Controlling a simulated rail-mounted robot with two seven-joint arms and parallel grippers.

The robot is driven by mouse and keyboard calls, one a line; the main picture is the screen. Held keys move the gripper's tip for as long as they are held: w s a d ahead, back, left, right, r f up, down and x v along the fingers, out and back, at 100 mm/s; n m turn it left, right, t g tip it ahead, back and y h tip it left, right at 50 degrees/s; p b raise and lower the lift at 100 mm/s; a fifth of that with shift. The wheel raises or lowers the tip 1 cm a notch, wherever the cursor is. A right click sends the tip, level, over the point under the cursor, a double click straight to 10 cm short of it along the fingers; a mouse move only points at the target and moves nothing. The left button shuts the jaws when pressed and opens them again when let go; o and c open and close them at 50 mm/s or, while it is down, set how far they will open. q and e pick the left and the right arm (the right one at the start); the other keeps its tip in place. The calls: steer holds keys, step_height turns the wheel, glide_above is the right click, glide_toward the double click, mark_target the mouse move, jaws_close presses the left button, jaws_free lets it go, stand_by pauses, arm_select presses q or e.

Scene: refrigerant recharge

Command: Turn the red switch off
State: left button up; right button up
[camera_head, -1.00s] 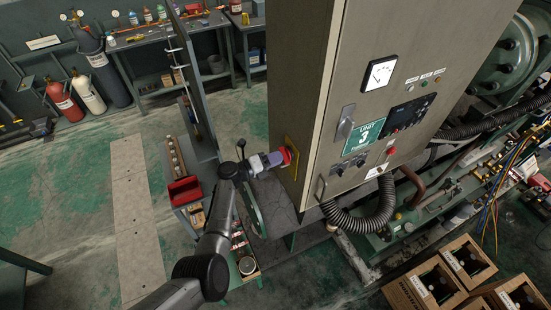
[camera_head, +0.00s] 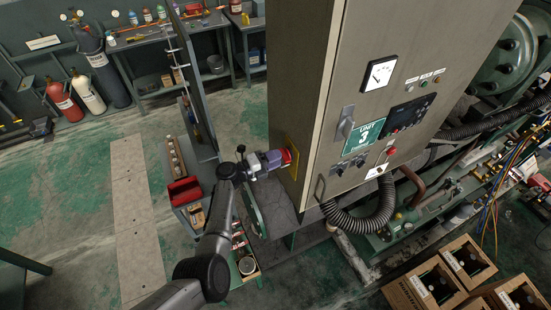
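The red switch (camera_head: 287,156) is on a yellow plate (camera_head: 292,148) on the left side wall of the tall grey cabinet. My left gripper (camera_head: 282,158) is right at the switch, coming from the left, with its purple and grey body pointing at the wall. The gripper's front covers part of the switch. The fingers are too small and hidden to tell whether they are closed on it. My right gripper is not in view.
The cabinet front (camera_head: 370,110) carries a gauge, a green Unit 3 label and several controls. A black corrugated hose (camera_head: 358,222) hangs below it. A cart with a red box (camera_head: 184,191) stands left of my arm. Wooden crates (camera_head: 425,288) are at lower right.

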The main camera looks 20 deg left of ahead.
arm_select(q)
steer(key=v, duration=0.8)
steer(key=shift+s+a, duration=0.15)
steer(key=shift+a, duration=0.1)
stand_by(0.5)
